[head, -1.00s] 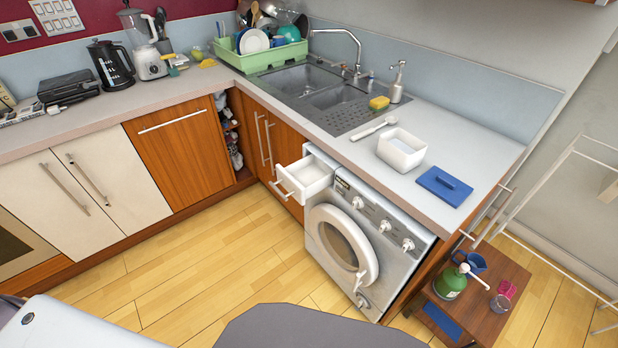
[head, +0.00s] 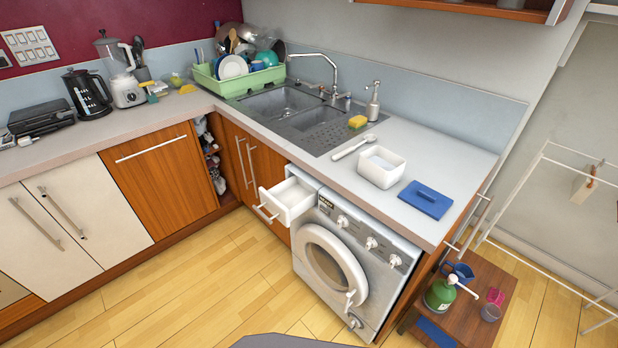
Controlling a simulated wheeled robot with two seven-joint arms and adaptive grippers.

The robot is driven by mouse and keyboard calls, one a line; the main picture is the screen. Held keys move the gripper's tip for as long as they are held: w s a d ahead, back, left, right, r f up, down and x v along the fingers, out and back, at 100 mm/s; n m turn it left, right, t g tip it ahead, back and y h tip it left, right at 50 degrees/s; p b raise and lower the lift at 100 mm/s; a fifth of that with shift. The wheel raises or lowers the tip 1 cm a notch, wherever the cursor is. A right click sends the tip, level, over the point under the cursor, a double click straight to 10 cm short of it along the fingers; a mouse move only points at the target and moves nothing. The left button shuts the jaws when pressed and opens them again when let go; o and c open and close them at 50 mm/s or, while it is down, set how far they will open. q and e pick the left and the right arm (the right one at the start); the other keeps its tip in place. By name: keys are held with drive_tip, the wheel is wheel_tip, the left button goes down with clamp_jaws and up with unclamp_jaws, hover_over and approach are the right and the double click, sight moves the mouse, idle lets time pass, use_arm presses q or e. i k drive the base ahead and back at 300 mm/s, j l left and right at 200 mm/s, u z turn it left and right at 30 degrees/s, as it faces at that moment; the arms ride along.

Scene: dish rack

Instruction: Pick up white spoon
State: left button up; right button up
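The white spoon (head: 354,147) lies on the grey countertop (head: 430,160), between the sink's drainboard and a white open box (head: 381,167). Its handle end points towards the yellow sponge, and its other end points left towards the counter's front edge. Neither of my grippers shows in the head view. Nothing covers the spoon.
A yellow sponge (head: 357,122) and a soap dispenser (head: 373,101) stand by the sink (head: 284,105). A blue lidded item (head: 426,199) lies right of the box. The washing machine's detergent drawer (head: 288,201) sticks out below the counter. A small wooden table (head: 465,315) stands at the lower right.

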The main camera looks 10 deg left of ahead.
sight(370, 138)
drive_tip(key=i+j, duration=0.2)
drive_tip(key=j, duration=0.15)
drive_tip(key=i+j, duration=0.2)
drive_tip(key=j, duration=0.15)
drive_tip(key=i+j+z, duration=0.1)
drive_tip(key=j, duration=0.3)
drive_tip(key=i+j, duration=0.3)
